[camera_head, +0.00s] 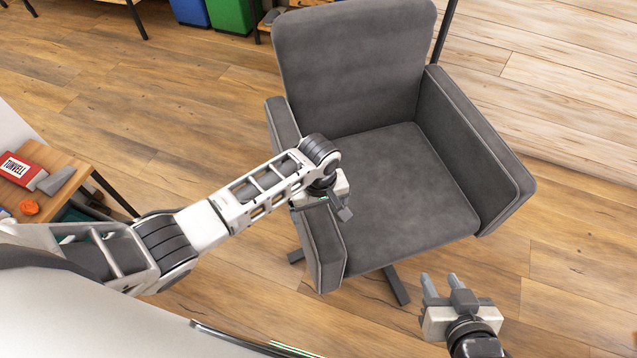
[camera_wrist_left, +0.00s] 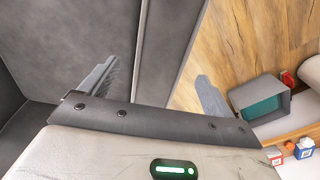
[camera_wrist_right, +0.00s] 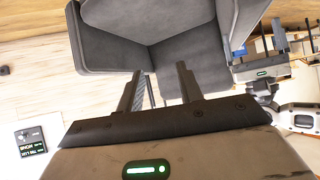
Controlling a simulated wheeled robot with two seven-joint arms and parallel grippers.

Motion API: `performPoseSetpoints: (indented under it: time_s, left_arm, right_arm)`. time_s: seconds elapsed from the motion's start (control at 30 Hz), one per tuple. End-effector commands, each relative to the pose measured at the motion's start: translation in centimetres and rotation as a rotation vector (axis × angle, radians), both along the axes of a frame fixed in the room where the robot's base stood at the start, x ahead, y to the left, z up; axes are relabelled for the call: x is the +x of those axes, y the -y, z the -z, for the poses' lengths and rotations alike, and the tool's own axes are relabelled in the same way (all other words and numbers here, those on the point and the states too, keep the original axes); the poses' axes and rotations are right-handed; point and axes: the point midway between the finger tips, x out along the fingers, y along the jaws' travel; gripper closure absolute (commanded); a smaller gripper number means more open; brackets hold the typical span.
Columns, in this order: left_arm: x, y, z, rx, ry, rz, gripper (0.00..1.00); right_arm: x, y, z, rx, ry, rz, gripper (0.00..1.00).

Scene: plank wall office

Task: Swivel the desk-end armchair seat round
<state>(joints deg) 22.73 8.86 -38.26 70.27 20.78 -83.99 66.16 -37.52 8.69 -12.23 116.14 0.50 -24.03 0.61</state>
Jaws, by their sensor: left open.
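The grey armchair (camera_head: 400,190) stands on the wood floor, its seat facing toward me and its backrest (camera_head: 350,60) at the far side. Its left armrest (camera_head: 328,255) runs under my left gripper (camera_head: 338,208). In the left wrist view the open fingers (camera_wrist_left: 158,75) straddle that armrest (camera_wrist_left: 160,50), one over the seat side and one over the outer side. Contact cannot be told. My right gripper (camera_head: 441,284) is open and empty in front of the seat's front edge. In the right wrist view the chair (camera_wrist_right: 155,40) lies beyond its fingers (camera_wrist_right: 160,78).
A small wooden table (camera_head: 65,180) with a red box (camera_head: 20,170) and an orange item (camera_head: 29,207) stands at the left. Blue (camera_head: 190,12) and green (camera_head: 229,14) bins are at the back. The floor right of the chair is clear.

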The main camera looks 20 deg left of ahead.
Motion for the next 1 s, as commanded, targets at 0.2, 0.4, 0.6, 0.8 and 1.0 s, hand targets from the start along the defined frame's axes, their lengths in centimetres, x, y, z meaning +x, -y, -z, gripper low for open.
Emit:
performPoseSetpoints:
  time_s: [0.2,0.4,0.6,0.8,1.0]
  left_arm:
    - [0.1,0.0,-5.5,-0.001,0.003,-0.001,0.11]
    - [0.1,0.0,-8.5,0.0,0.001,-0.002,0.11]
    - [0.0,0.0,-9.6,-0.001,0.001,-0.001,0.11]
    - [0.0,0.0,-9.7,0.0,0.0,-0.001,0.11]
    - [0.0,0.0,-9.6,0.0,0.0,-0.001,0.11]
  right_arm:
    - [-0.5,0.3,0.0,-0.01,-0.019,0.004,0.64]
    - [-0.5,0.2,-0.1,-0.002,-0.018,0.015,0.64]
    - [-0.5,0.2,0.0,-0.002,-0.023,0.017,0.64]
    - [-0.5,0.2,0.0,-0.002,-0.023,0.017,0.64]
    - [-0.5,0.3,0.0,-0.002,-0.023,0.017,0.64]
